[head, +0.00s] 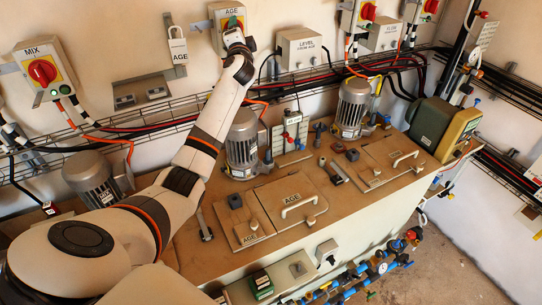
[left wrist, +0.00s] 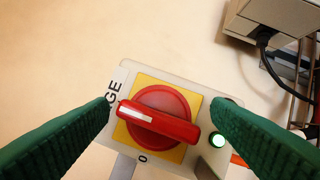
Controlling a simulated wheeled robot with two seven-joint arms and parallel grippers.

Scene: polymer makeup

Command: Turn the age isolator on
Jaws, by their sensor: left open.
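The AGE isolator (head: 220,10) is a pale box on the wall, with a yellow plate and a red rotary knob (head: 234,21). My left arm reaches up to it from the lower left, and my left gripper (head: 235,29) is in front of the knob. In the left wrist view the red knob (left wrist: 162,117) sits between the two green fingers of my open left gripper (left wrist: 163,110), with gaps on both sides. The knob's handle lies nearly crosswise, its white mark at the left end, towards the AGE lettering. A "0" shows below. My right gripper is out of view.
A MIX isolator (head: 42,69) is further left. Cable trays run below.

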